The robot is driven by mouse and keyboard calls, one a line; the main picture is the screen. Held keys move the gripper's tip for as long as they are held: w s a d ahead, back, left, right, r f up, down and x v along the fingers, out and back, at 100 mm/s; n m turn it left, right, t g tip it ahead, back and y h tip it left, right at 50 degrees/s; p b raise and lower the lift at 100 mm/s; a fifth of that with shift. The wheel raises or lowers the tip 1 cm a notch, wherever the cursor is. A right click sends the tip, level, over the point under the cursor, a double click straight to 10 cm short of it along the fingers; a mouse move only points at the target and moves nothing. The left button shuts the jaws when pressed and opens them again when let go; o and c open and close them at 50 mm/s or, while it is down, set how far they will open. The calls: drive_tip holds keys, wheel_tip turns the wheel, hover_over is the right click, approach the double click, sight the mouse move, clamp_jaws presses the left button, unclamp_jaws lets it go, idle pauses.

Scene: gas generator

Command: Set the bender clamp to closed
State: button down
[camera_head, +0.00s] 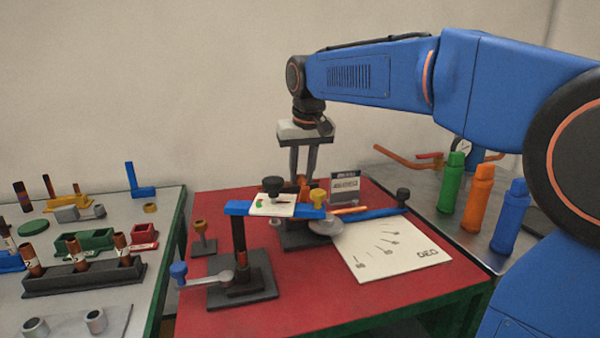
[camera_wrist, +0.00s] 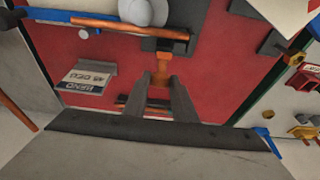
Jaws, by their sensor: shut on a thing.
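The bender (camera_head: 300,241) stands at the back middle of the red table, with a grey disc (camera_head: 325,227), a copper-coloured rod (camera_head: 350,210) and a blue lever (camera_head: 370,214) at its right. Its orange clamp handle (camera_head: 304,188) sticks up behind the blue crossbar. My gripper (camera_head: 303,178) points down from above and is shut on this handle. In the wrist view the orange handle (camera_wrist: 161,68) shows between the fingertips of my gripper (camera_wrist: 161,82). The lower part of the clamp is partly hidden by the crossbar and gauge plate in front.
A stand with a blue crossbar (camera_head: 237,208) and black knob (camera_head: 272,185) is close in front of my gripper. A white sheet (camera_head: 395,255) lies at the right. Bottles (camera_head: 478,200) stand on the right table; blocks and tubes (camera_head: 83,275) occupy the left table.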

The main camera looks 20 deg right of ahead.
drive_tip(key=shift+s+f+t, duration=0.15)
drive_tip(key=shift+s+t, duration=1.15)
drive_tip(key=shift+t, duration=0.1)
drive_tip(key=shift+s+f, duration=0.65)
drive_tip(key=shift+s, duration=0.25)
drive_tip(key=shift+s+f, duration=0.65)
drive_tip(key=shift+s, duration=0.3)
drive_tip(key=shift+s+f, duration=0.65)
drive_tip(key=shift+s, duration=0.25)
drive_tip(key=shift+f, duration=0.1)
drive_tip(key=c, duration=1.5)
unclamp_jaws()
